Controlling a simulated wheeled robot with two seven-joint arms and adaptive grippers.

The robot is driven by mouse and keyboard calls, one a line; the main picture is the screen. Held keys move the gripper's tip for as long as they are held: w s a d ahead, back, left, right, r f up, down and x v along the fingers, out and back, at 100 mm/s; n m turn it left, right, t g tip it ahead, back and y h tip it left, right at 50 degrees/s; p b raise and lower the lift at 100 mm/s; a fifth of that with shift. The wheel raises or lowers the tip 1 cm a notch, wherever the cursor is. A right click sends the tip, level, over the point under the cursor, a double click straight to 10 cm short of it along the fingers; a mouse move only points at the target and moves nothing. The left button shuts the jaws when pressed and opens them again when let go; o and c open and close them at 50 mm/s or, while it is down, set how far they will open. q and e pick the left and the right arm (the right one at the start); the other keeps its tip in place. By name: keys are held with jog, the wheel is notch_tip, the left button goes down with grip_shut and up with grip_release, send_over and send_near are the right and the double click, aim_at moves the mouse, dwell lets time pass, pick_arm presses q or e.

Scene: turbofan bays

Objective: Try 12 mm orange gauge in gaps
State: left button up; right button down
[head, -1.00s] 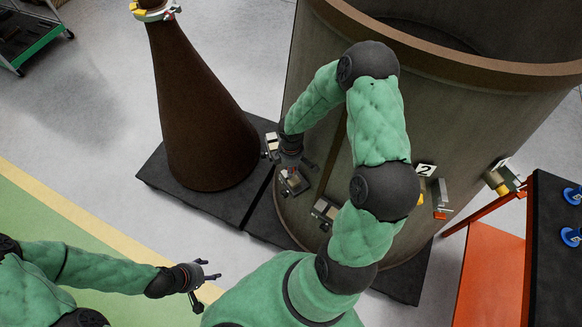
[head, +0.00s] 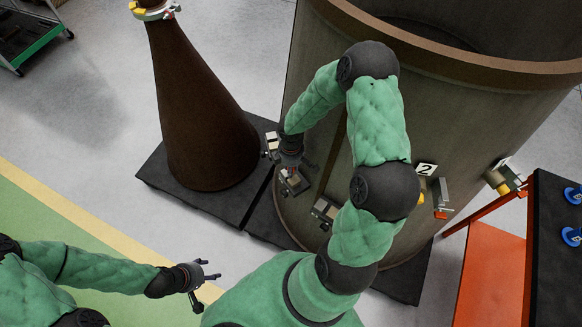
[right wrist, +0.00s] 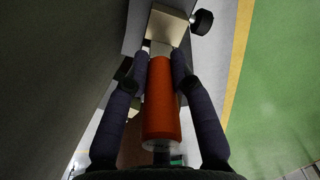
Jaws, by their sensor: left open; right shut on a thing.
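The orange gauge (right wrist: 161,100) is in the right wrist view, with its orange grip between the two fingers of my right gripper (right wrist: 160,78). Its metal end points at a pale block (right wrist: 168,25) beside a dark knob. I cannot tell whether the end is in a gap or only in front of it. In the head view my right gripper (head: 291,177) is low by the big drum's wall, and the gauge is too small to make out. More block fixtures (head: 325,210) sit on the drum's lower wall. My left gripper (head: 205,279) is open and empty at the lower left.
The large brown drum (head: 390,130) stands on a dark base beside a brown cone (head: 200,120). A plate marked 2 (head: 426,170) and another fixture (head: 440,195) are right of my arm. An orange stand (head: 490,275) and a dark table with blue items (head: 555,250) are at right.

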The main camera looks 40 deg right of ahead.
jog(key=shift+r, duration=0.1)
jog(key=shift+r+p, duration=2.4)
jog(key=shift+r, duration=0.55)
jog(key=shift+f, duration=0.1)
